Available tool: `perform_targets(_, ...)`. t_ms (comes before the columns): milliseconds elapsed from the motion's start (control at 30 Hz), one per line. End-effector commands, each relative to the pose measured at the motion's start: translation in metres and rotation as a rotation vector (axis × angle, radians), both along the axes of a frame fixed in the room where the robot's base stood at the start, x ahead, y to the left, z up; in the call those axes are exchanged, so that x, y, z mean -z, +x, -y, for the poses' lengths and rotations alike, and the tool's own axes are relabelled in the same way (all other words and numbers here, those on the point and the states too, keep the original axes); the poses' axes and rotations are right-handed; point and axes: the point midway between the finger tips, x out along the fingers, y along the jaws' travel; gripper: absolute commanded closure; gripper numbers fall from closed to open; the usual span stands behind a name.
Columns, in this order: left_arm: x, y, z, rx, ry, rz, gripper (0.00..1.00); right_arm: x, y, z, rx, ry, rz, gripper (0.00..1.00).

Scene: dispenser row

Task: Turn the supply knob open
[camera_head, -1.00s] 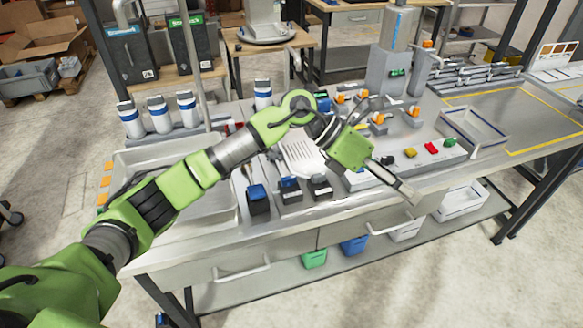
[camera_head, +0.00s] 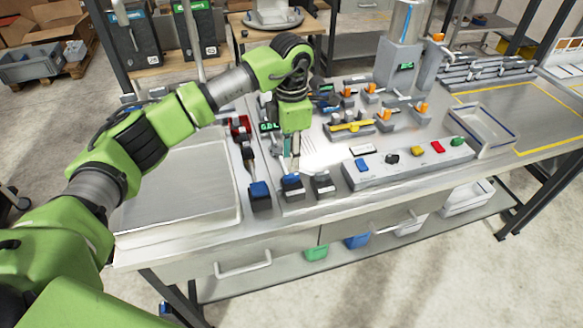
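A long grey control panel (camera_head: 408,170) sits on the steel bench, right of my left gripper. It carries a round black knob (camera_head: 392,158) and blue, yellow, red and green buttons. No label is readable, so I cannot tell for sure which control is the supply knob. My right gripper is not in view.
Orange-handled valves (camera_head: 384,115) and a yellow-handled fitting (camera_head: 350,126) stand behind the panel. Another blue-topped block (camera_head: 259,190) and a dark block (camera_head: 323,184) flank the gripper. A shallow tray (camera_head: 185,190) lies left; a blue-rimmed bin (camera_head: 480,130) stands right.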

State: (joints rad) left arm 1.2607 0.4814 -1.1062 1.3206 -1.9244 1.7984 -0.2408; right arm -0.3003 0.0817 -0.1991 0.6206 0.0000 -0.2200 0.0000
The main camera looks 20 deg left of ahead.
Motion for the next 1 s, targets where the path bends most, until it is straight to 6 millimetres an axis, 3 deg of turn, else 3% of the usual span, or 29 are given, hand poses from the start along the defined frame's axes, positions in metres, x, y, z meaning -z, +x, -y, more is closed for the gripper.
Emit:
perform_targets(300,0.053,-0.001,0.001,0.001,-0.002,-0.002,0.73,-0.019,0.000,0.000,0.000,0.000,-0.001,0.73)
perform_targets(500,0.065,0.000,0.001,0.002,-0.003,-0.001,0.73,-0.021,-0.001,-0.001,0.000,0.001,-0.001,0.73)
perform_targets(733,0.066,0.000,0.001,0.002,-0.002,0.000,0.73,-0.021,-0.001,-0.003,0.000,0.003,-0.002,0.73)
perform_targets(767,0.066,0.000,0.001,0.002,-0.002,0.000,0.76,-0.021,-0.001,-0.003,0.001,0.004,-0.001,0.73)
perform_targets(867,0.066,0.000,0.001,0.002,-0.002,0.000,1.00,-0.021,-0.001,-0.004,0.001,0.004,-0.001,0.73)
perform_targets(1000,0.066,0.000,0.001,0.002,-0.002,0.000,1.00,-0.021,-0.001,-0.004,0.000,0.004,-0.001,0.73)
